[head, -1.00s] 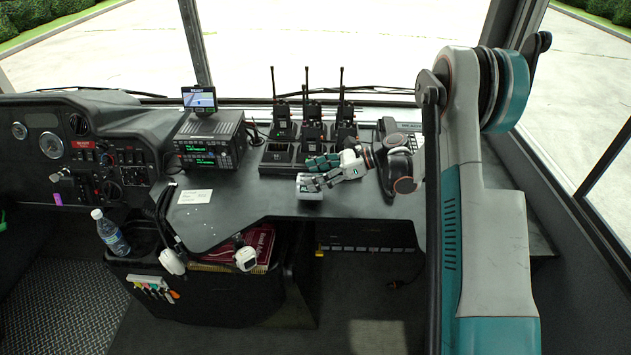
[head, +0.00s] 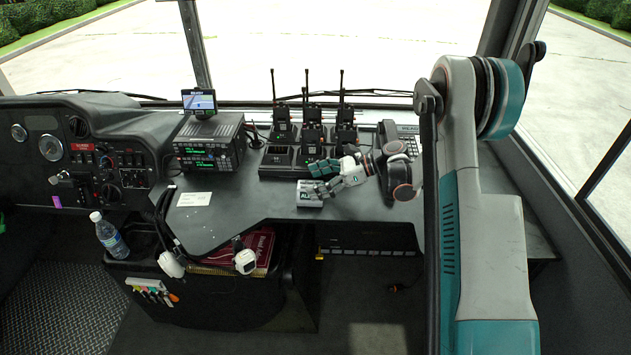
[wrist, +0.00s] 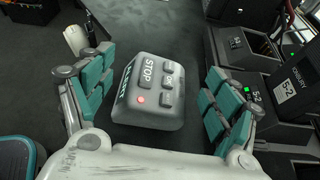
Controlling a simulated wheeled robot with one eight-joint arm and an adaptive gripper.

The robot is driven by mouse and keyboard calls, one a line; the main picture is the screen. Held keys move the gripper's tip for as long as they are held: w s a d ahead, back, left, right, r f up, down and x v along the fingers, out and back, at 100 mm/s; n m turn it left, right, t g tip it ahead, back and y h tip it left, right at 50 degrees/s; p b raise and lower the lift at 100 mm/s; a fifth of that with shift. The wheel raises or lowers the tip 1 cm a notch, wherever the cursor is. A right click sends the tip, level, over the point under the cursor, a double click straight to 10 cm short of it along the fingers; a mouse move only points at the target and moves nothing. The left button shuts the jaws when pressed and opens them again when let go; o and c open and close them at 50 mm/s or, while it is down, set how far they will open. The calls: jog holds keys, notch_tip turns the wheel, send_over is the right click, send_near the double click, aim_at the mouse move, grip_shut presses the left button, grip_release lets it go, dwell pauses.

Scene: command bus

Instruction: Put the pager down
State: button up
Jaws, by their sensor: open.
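The pager (head: 309,197) is a small grey box on the dark desk, in front of the radio charger. In the wrist view the pager (wrist: 150,92) shows its STOP and OK buttons and a small red light. My gripper (head: 324,178) is at the pager from the right. In the wrist view my gripper (wrist: 160,65) is open, with teal-padded fingers on both sides of the pager and gaps between them and it. The pager's underside is hidden.
A charger (head: 277,162) with several antenna radios stands behind the pager. A radio console (head: 208,145) with a screen is to the left, and a desk phone (head: 388,137) is behind right. A white card (head: 194,198) lies on the otherwise clear left part of the desk.

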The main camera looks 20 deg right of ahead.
jog(key=p+v, duration=0.3)
jog(key=v, duration=0.9)
